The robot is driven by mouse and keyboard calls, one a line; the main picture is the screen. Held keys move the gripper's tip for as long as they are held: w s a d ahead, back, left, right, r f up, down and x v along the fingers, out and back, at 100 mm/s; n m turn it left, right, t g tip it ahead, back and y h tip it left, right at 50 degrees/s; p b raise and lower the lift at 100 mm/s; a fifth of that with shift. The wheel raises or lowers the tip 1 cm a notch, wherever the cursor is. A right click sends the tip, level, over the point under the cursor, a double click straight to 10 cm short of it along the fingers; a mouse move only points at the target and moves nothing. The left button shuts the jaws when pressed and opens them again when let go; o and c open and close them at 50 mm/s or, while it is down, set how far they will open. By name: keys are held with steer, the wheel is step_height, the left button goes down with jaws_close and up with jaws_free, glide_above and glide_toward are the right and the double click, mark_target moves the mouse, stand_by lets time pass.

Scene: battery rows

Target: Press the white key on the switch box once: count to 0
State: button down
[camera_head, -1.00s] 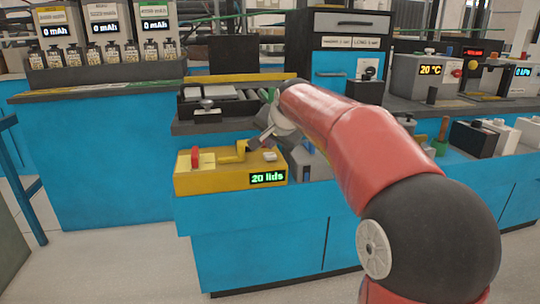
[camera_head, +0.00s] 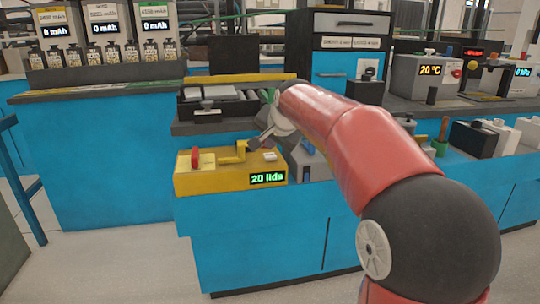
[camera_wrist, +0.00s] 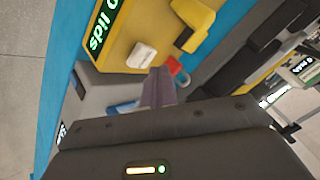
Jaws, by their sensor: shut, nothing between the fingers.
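The switch box is taken to be the yellow box (camera_head: 215,180) on the blue bench, with a green display reading "20 lids" (camera_head: 268,178). Its white key (camera_head: 269,156) sits on the top near the right end; it also shows in the wrist view (camera_wrist: 141,55). My gripper (camera_head: 256,146) is above the right part of the box, behind the key as seen from the head. In the wrist view, its fingers (camera_wrist: 158,76) are together and empty, close beside the white key. I see a gap in the picture between fingertips and key; contact cannot be told.
A red part (camera_head: 195,157) and a yellow raised bracket (camera_head: 240,151) stand on the box top. A grey box with a blue part (camera_head: 311,163) stands just right of it. A roller tray (camera_head: 220,100) lies behind. The floor in front is clear.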

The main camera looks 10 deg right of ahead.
mark_target(271, 156)
steer(key=shift+f, duration=0.1)
stand_by(0.4)
steer(key=shift+f+b, duration=0.35)
steer(key=shift+f+b, duration=0.3)
steer(key=shift+f, duration=0.15)
stand_by(0.5)
stand_by(0.4)
steer(key=shift+r+p, duration=0.75)
steer(key=shift+r, duration=0.1)
step_height(271, 156, up, 5)
steer(key=p, duration=0.4)
steer(key=shift+r, duration=0.1)
